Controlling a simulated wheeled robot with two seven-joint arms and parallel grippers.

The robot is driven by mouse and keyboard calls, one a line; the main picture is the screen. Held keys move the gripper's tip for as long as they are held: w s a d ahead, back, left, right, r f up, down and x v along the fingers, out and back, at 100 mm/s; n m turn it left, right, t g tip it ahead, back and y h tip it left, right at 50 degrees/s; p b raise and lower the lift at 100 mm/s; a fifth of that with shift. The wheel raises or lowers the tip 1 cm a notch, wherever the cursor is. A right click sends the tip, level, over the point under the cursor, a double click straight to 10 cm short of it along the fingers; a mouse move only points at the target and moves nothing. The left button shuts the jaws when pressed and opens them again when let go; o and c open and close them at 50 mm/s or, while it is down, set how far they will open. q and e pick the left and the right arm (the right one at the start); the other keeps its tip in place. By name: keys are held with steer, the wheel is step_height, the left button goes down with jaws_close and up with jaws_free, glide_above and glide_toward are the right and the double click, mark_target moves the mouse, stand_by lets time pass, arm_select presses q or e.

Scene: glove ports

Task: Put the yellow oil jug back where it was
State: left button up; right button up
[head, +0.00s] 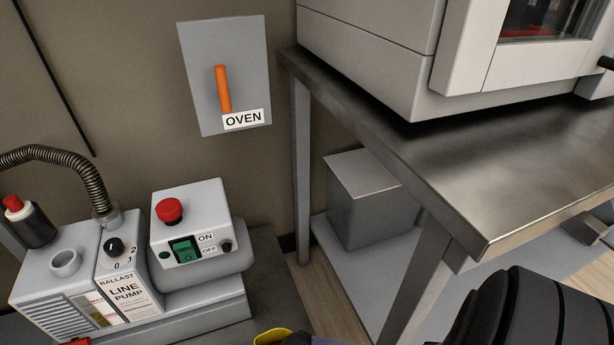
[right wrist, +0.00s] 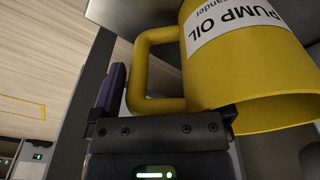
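The yellow oil jug (right wrist: 245,75) fills the upper right of the right wrist view, tilted, with a white PUMP OIL label. Its handle (right wrist: 142,75) lies between the fingers of my right gripper (right wrist: 168,108), which appears shut on it. The purple-padded left finger is beside the handle; the other finger is mostly hidden by the jug. In the head view only a yellow edge of the jug (head: 278,336) shows at the bottom, next to a bit of purple finger pad. My left gripper is not in view.
A grey line pump (head: 130,290) with a red-button switch box (head: 190,225) stands at the left. A steel table (head: 480,160) carries an oven (head: 400,60); a grey box (head: 365,200) sits on its lower shelf (head: 345,270). A yellow floor outline (right wrist: 22,107) shows in the right wrist view.

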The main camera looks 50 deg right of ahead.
arm_select(q)
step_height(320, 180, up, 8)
steer(key=p, duration=1)
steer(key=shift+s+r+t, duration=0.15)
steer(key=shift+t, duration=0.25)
